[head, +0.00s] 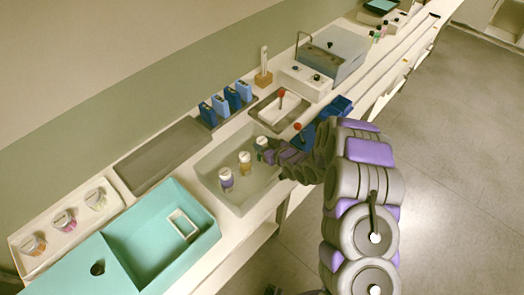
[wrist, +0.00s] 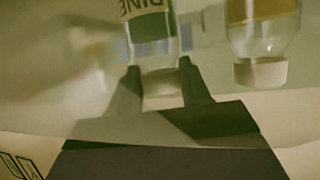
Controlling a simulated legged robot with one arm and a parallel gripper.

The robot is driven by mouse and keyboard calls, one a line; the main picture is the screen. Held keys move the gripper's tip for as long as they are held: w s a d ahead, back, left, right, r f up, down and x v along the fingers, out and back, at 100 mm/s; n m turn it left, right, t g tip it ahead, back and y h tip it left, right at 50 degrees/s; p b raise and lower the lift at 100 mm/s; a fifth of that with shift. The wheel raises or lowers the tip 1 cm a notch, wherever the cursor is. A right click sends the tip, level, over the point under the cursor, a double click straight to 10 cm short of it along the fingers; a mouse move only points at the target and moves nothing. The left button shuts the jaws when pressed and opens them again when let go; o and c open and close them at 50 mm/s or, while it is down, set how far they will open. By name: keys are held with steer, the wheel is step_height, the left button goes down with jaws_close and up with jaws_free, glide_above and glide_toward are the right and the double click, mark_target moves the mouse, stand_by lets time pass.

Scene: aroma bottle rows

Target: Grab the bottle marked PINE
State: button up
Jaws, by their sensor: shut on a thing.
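The PINE bottle (wrist: 150,22) has a green-and-white label and a pale cap, and shows upside down in the wrist view. My gripper (wrist: 160,74) is shut on its cap end, one finger on each side. In the head view the bottle (head: 262,142) is at the right end of a row of three in a pale basin (head: 259,190), partly hidden by my gripper (head: 266,153). I cannot tell whether it touches the basin floor.
A yellow-labelled bottle (head: 244,162) stands close beside it, also in the wrist view (wrist: 262,40). A purple-banded bottle (head: 226,179) stands farther left. A teal tray (head: 150,222) lies at the left. Blue boxes (head: 232,98) stand behind the basin.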

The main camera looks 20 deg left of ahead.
steer(key=shift+a+f, duration=0.1)
steer(key=shift+c, duration=1.4)
steer(key=shift+d, duration=0.25)
jaws_close()
